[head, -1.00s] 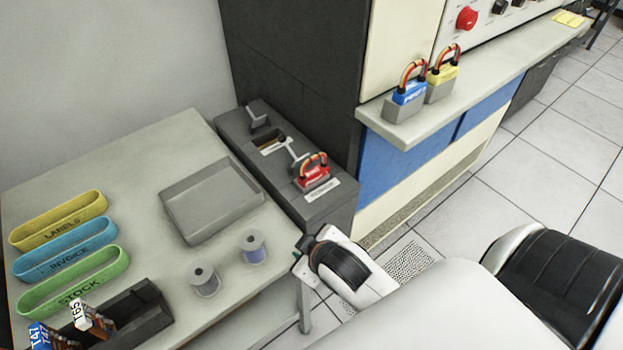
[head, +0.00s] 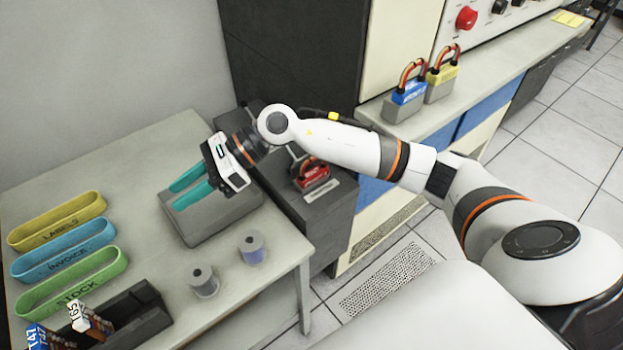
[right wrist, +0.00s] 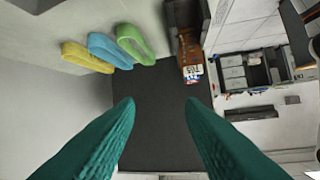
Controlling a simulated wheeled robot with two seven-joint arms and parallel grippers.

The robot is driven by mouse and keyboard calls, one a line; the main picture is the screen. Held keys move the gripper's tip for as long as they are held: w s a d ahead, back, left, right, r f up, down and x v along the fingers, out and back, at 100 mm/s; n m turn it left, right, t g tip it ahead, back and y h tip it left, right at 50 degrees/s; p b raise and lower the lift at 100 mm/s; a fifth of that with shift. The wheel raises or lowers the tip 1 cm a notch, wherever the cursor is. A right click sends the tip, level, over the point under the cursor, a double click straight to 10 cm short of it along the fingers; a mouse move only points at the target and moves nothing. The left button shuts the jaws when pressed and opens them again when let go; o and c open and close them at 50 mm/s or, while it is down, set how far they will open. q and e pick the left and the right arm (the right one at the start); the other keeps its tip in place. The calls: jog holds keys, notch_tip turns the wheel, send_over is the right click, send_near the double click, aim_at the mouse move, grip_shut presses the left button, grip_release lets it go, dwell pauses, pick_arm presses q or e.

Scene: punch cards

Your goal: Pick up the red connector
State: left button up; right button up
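The red connector (head: 312,174) has a red block with looped orange and dark cables on top. It sits at the near end of the dark grey cabinet box, above a white label (head: 318,190), in the head view. My right arm passes just above and behind it. My right gripper (head: 177,194) has teal fingers spread apart. It is open and empty over the grey tray, left of the connector. In the right wrist view the two teal fingers (right wrist: 160,135) also stand apart, with nothing between them. The connector does not show there. My left gripper is not in view.
A grey tray (head: 205,238) and two spools (head: 204,281) are on the table. Yellow, blue and green bands (head: 72,283) and a dark card box (head: 130,318) lie at left. Blue (head: 408,92) and yellow (head: 442,75) connectors stand on the right ledge.

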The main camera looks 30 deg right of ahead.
jog(key=w+d+f+n+h, duration=0.3)
jog(key=d+h, duration=0.4)
jog(key=d, duration=0.4)
jog(key=r+g+h, duration=0.1)
jog(key=r+h, duration=0.1)
jog(key=h, duration=0.5)
send_over(313, 172)
jog(key=shift+w+a+f, duration=0.2)
jog(key=shift+w, duration=0.05)
notch_tip(313, 172, down, 6)
jog(key=shift+p, duration=0.55)
jog(key=shift+s+f+p, duration=0.15)
jog(key=shift+f+p, duration=0.15)
jog(key=shift+f, duration=0.3)
jog(key=f, duration=0.1)
jog(key=f+p, duration=0.1)
jog(key=f, duration=0.1)
jog(key=shift+s+d+f, duration=0.15)
jog(key=shift+d+f, duration=0.05)
jog(key=shift+f, duration=0.45)
jog(key=shift+c, duration=0.6)
